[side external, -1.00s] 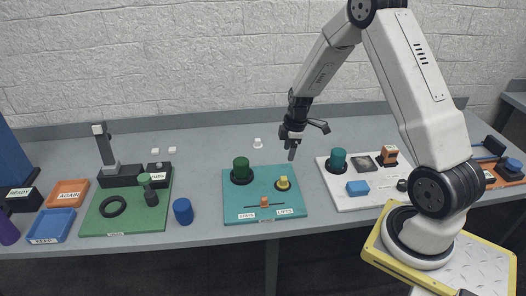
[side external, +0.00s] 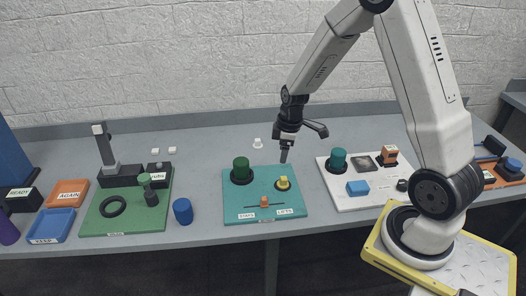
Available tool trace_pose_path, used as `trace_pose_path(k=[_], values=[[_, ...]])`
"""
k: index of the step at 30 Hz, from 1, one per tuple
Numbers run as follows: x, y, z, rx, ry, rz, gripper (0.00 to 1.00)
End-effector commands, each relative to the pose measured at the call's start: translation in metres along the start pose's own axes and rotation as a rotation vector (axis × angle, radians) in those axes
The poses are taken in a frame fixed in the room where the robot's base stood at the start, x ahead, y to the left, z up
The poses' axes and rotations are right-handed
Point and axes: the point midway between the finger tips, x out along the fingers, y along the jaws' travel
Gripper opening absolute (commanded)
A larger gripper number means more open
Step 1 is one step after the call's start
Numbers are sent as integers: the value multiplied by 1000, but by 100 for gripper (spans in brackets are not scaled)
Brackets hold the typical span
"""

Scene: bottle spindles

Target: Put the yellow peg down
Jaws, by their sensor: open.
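The yellow peg (side external: 283,183) stands upright on a dark round base on the teal board (side external: 264,201), toward the board's right side. My gripper (side external: 301,144) is open and empty, above and behind the peg in the side external view. It does not appear to touch the peg. One finger points down close to the board's back edge and the other sticks out to the right.
A green cylinder (side external: 241,170) on a dark base and a small orange block (side external: 264,201) share the teal board. A white board (side external: 375,202) with a teal cylinder (side external: 337,160) and blue block (side external: 357,188) lies right. A green board (side external: 103,226) and blue cylinder (side external: 183,211) are left.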

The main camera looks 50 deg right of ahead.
Motion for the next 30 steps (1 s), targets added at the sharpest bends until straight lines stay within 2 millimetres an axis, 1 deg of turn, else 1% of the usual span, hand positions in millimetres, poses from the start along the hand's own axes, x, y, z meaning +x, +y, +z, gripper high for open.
trace_pose_path(k=[1, 7, 11, 15, 18, 21, 24, 30], values=[[-8, -13, -4, 28, 3, 10, 69], [-33, -62, -11, 192, 19, 44, 69], [-46, -93, -10, 297, 38, 62, 69], [-57, -125, -5, 409, 64, 75, 69], [-62, -144, 0, 477, 82, 80, 69], [-66, -157, 4, 530, 97, 81, 69], [-68, -164, 7, 564, 105, 82, 69], [-68, -168, 9, 585, 109, 81, 69]])
